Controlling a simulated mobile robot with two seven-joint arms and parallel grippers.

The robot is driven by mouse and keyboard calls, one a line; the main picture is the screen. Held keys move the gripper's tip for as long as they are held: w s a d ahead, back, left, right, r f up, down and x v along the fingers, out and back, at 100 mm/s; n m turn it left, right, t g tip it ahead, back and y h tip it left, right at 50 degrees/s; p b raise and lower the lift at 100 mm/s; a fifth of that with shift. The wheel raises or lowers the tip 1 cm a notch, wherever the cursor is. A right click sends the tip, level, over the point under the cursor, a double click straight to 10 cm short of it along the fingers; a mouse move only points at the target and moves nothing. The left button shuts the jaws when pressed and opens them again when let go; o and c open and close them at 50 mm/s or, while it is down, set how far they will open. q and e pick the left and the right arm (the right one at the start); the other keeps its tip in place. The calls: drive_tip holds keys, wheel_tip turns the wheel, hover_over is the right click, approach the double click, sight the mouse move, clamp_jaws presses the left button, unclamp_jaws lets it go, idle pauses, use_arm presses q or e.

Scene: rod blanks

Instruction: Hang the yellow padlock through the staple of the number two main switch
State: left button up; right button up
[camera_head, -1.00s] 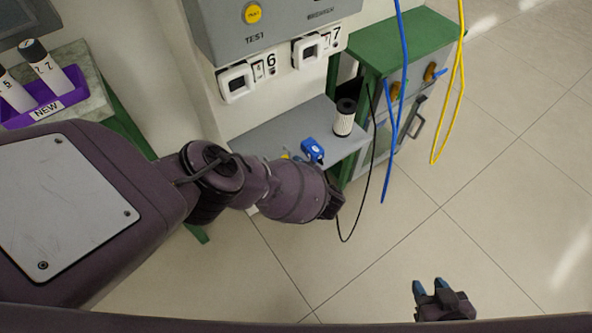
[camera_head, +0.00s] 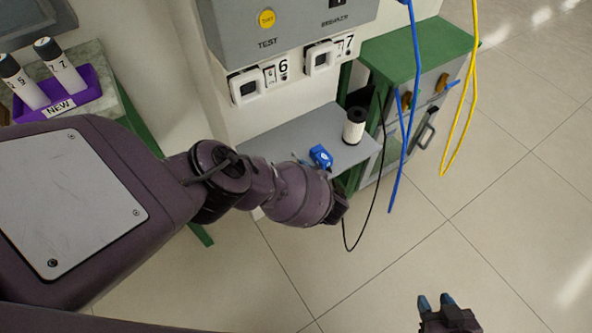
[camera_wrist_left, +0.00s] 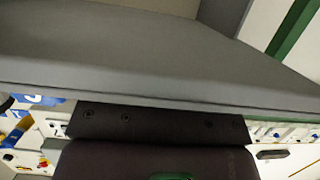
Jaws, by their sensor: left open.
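No yellow padlock can be made out in the head view; my left arm covers part of the grey shelf (camera_head: 338,124). A blue padlock-like object (camera_head: 320,156) lies on that shelf. My left gripper (camera_head: 340,208) is at the shelf's front edge, its fingers mostly hidden behind the wrist; it is open. In the left wrist view a grey slab fills the upper part, close above the dark gripper body (camera_wrist_left: 160,125). My right gripper (camera_head: 437,302) is low in the head view, fingertips apart and empty, over the floor. No switch or staple numbered two is in sight.
A black-capped white cylinder (camera_head: 354,126) stands on the shelf. Above are a grey test panel (camera_head: 290,25) and white sockets by numbers 6 and 7. Blue (camera_head: 405,150) and yellow (camera_head: 462,120) cables hang before a green-topped cabinet (camera_head: 425,45). A purple rack (camera_head: 88,90) holds rods. Floor at right is clear.

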use_arm(q)
drive_tip(key=shift+c, duration=0.2)
drive_tip(key=c, duration=0.8)
drive_tip(key=shift+r, duration=0.15)
use_arm(e)
drive_tip(key=shift+r, duration=0.1)
